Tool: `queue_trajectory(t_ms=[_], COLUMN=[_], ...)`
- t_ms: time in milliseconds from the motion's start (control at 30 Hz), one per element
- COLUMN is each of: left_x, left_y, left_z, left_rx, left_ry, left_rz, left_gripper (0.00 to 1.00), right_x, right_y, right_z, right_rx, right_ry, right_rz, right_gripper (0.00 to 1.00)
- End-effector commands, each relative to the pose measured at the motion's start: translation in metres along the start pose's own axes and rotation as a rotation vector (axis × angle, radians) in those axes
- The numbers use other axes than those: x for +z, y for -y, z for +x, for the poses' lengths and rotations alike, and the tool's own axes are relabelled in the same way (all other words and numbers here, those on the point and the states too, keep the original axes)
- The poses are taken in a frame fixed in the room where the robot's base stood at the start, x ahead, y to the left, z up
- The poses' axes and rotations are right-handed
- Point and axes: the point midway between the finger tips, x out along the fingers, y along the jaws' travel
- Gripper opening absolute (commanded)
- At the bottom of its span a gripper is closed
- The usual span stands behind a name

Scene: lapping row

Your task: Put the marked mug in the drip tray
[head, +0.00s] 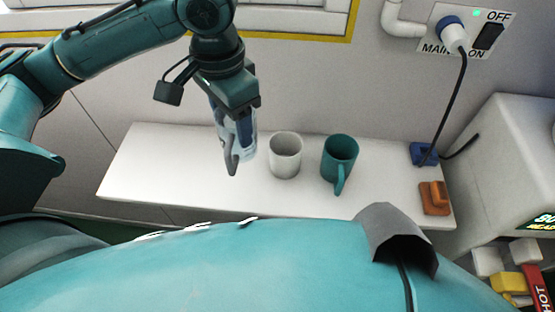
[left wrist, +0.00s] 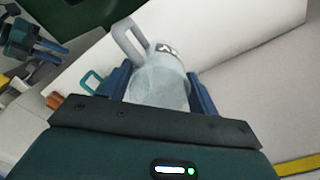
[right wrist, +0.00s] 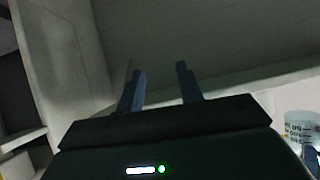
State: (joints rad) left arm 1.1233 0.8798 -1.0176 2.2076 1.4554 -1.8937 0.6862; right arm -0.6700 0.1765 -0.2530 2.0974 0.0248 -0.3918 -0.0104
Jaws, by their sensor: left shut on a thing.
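My left gripper (head: 236,120) is shut on a pale mug with a dark mark (left wrist: 158,82). In the left wrist view the mug sits between the two blue fingers, with its handle (left wrist: 128,42) pointing up and left. In the head view the fingers partly hide the mug (head: 248,146), which shows over the white shelf, left of a plain white mug (head: 285,156) and a teal mug (head: 340,155). I cannot make out the drip tray in any view. My right gripper (right wrist: 161,88) is open, with nothing between its fingers.
An orange-brown block (head: 434,198) and a blue item (head: 423,154) lie at the right end of the white shelf (head: 150,165). A black cord runs from the wall plug (head: 452,32). A pale machine (head: 515,150) stands at the right. The shelf's left part is clear.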

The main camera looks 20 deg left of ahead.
Motion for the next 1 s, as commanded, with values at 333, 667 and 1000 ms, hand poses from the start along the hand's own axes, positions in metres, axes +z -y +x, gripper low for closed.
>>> queue_trajectory(t_ms=[333,667,1000], left_x=[0.001,0.001,0.001], left_y=[-0.001,-0.001,0.0], left_z=[0.052,0.085,0.1], left_rx=[0.0,0.0,-0.001], left_ry=[0.003,0.003,0.0], left_rz=[0.009,0.008,0.009], left_gripper=[0.33,0.33,0.33], right_x=[0.007,0.007,0.0], right_y=[0.004,0.006,0.006], right_z=[0.004,0.005,0.004], right_rx=[-0.011,-0.019,-0.021], right_ry=[-0.002,-0.011,-0.028], right_rz=[0.001,-0.006,-0.01], right_gripper=[0.36,0.36,0.36])
